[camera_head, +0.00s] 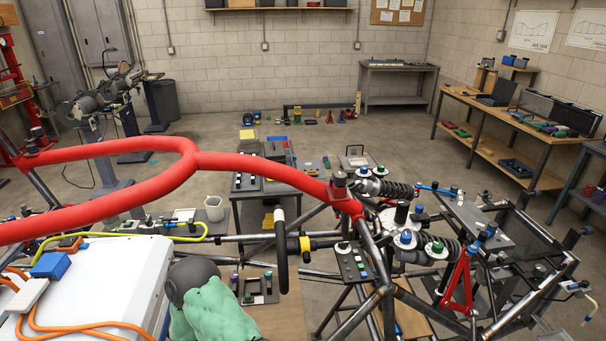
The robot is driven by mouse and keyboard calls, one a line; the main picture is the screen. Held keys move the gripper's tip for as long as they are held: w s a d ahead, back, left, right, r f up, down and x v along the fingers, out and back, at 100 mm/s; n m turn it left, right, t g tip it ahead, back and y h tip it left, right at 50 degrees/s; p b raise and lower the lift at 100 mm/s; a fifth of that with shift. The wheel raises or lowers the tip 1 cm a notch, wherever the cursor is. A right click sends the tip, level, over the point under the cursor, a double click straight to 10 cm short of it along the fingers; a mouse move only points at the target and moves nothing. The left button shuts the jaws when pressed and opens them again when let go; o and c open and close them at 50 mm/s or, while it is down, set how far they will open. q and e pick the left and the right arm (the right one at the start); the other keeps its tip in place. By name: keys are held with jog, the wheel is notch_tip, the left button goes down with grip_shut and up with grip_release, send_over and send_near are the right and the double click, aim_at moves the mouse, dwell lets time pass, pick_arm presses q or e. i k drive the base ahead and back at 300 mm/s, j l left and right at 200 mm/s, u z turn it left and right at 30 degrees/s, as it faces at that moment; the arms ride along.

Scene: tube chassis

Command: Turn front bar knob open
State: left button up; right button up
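Several coloured knobs show on the front of the tube chassis, and I cannot tell which one is the front bar knob. A blue-topped knob (406,237) and a green-topped knob (437,247) sit on round fittings by the dampers. A small dark panel (352,262) with small knobs is fixed near the front tubes. Whether any knob is open or shut is too small to tell. Neither of my grippers is in view.
A red tube hoop (110,200) crosses the left and middle. The dark steering wheel (281,250) stands near the panel. A white box (95,290) with orange cables and a green crumpled shape (212,312) fill the lower left. Workbenches line the right (520,150).

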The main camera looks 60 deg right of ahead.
aim_at(340, 177)
jog(key=k+j+z, duration=0.1)
jog(key=j+z, duration=0.15)
jog(key=z, duration=0.15)
jog(key=k+j+z, duration=0.1)
jog(key=z, duration=0.25)
jog(key=j+z, duration=0.1)
jog(key=z, duration=1.55)
jog(key=l+u, duration=0.15)
jog(key=u, duration=0.35)
